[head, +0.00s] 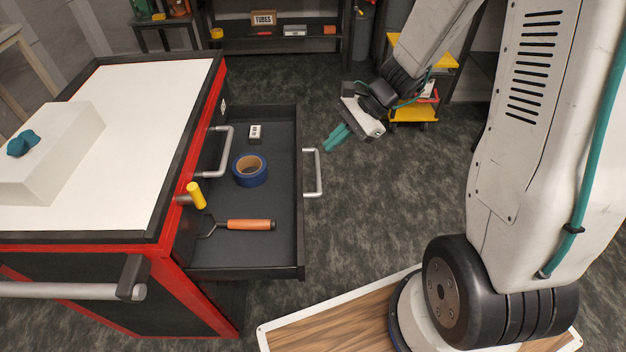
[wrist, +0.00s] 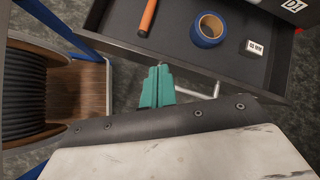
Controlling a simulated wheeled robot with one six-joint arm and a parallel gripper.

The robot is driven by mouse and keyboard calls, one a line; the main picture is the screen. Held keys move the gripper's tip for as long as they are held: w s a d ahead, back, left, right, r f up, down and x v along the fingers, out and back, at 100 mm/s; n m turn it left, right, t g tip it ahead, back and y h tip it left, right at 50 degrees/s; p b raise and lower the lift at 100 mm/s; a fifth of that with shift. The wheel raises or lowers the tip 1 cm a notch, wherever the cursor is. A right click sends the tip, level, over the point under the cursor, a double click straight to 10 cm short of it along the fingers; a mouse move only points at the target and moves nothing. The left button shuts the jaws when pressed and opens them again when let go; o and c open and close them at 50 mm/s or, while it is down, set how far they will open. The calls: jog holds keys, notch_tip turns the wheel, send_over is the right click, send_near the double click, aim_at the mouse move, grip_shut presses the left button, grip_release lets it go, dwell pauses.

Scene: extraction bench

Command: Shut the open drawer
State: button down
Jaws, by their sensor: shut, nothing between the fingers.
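The open drawer (head: 283,212) sticks out to the right from the red and black cabinet (head: 165,255) in the head view. Its grey bar handle (head: 318,172) is on the drawer's outer front. The drawer holds a blue tape roll (head: 250,171), an orange-handled tool (head: 250,225) and a small white block (head: 255,132). My gripper (head: 337,138) has teal fingers, shut and empty, just outside the drawer front, near the handle's far end. In the wrist view my gripper (wrist: 157,88) shows beside the drawer front (wrist: 190,65), with the handle (wrist: 200,90) partly hidden by my wrist.
A white block with a teal item (head: 22,143) sits on the white cabinet top (head: 140,110). A yellow-shelved cart (head: 413,113) and a dark shelf (head: 280,48) stand behind.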

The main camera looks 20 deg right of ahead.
jog(key=w+d+f+m+t, duration=0.1)
jog(key=w+d+f+m, duration=0.15)
jog(key=f, duration=0.35)
jog(key=w+d+f+m+t, duration=0.1)
jog(key=f+m, duration=0.3)
jog(key=f, duration=0.1)
jog(key=x, duration=1)
jog(key=shift+s+f, duration=0.3)
